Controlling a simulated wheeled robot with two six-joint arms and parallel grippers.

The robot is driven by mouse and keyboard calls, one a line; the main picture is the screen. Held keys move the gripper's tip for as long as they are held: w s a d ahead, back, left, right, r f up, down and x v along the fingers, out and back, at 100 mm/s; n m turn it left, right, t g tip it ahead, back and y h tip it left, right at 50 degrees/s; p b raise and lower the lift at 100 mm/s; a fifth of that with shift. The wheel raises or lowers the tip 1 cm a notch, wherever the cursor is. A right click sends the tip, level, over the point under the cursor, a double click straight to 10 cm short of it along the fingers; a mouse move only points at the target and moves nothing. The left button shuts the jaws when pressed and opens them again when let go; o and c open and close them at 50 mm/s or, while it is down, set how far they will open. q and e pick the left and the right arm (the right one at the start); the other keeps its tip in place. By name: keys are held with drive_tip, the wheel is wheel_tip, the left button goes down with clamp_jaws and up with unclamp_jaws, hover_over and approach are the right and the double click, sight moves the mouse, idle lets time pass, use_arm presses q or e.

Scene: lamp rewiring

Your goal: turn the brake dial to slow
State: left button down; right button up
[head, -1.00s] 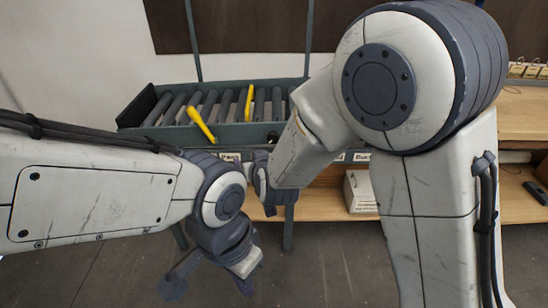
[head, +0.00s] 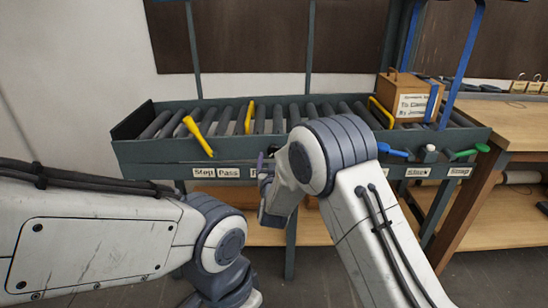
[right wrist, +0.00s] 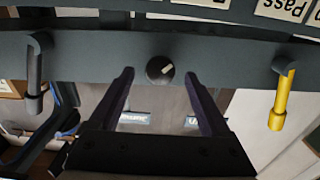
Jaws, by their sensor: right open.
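The brake dial (right wrist: 160,70) is a round black knob on the grey front rail (right wrist: 225,58) in the right wrist view. Its pale pointer mark slants to the upper right of that picture. My right gripper (right wrist: 158,78) is open, with one dark finger to each side of the dial as seen there; I cannot tell whether either finger touches it. In the head view my right gripper (head: 264,164) is at the front rail, partly hidden by my forearm, and I cannot make out the dial. My left arm ends at the bottom edge, with its fingers out of sight.
A yellow lever (right wrist: 281,95) and a grey lever (right wrist: 36,75) flank the dial. The roller conveyor (head: 150,172) has a wooden crate (head: 408,97) at its right. Blue (head: 395,153) and green (head: 468,153) handles stick out near the wooden bench (head: 520,125).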

drive_tip(key=shift+w, duration=1.05)
drive_tip(key=shift+c, duration=0.3)
clamp_jaws()
